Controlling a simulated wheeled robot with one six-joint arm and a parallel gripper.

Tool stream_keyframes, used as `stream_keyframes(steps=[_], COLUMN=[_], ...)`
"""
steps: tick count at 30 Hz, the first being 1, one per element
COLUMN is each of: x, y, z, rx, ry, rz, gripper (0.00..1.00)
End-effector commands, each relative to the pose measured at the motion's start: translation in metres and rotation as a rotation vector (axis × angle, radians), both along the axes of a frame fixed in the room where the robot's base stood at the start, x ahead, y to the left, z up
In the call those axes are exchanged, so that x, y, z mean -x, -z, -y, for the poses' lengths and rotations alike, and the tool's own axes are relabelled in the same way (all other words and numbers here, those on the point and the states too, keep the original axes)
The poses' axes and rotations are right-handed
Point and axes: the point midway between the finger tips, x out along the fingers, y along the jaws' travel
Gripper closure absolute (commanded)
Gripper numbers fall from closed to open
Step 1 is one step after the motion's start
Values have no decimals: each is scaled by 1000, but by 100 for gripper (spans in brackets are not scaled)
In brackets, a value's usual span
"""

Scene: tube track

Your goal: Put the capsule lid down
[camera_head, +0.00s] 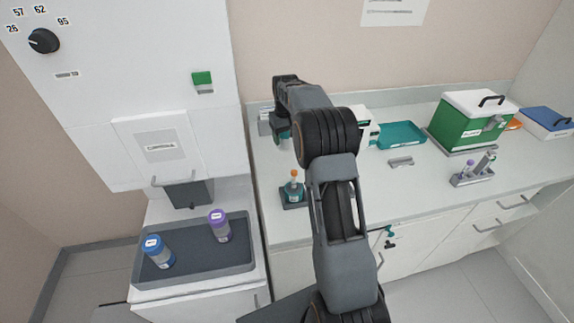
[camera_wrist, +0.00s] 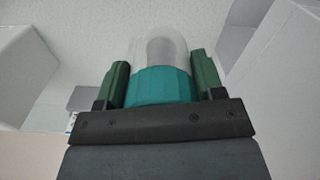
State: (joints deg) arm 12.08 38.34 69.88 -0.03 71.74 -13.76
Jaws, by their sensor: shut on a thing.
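My gripper (camera_wrist: 160,80) is shut on the capsule lid (camera_wrist: 162,88). The lid has a faceted teal collar and a clear dome with something pale grey showing through it. The two green fingers press on the collar from left and right. In the head view my gripper (camera_head: 281,130) is small and partly hidden behind my arm, above the counter's back left part. The held lid is hard to make out there. A teal holder with an orange-capped tube (camera_head: 294,189) stands on a dark base on the counter, below my gripper in the picture.
The white counter (camera_head: 420,195) carries a teal tray (camera_head: 401,135), a green box with a white lid (camera_head: 472,122), a tube rack (camera_head: 471,178) and a small grey holder (camera_head: 401,162). A white cabinet stands left, above a grey tray (camera_head: 195,262) with blue-capped and purple-capped tubes.

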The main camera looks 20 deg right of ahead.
Motion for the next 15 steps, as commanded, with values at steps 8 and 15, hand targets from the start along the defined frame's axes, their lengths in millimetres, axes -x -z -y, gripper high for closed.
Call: stream_keyframes(steps=[8,15], x=[-1,-1], y=[42,56], z=[7,8], rx=[-1,-1], ry=[-10,-8], rz=[-4,-2], gripper=[67,67])
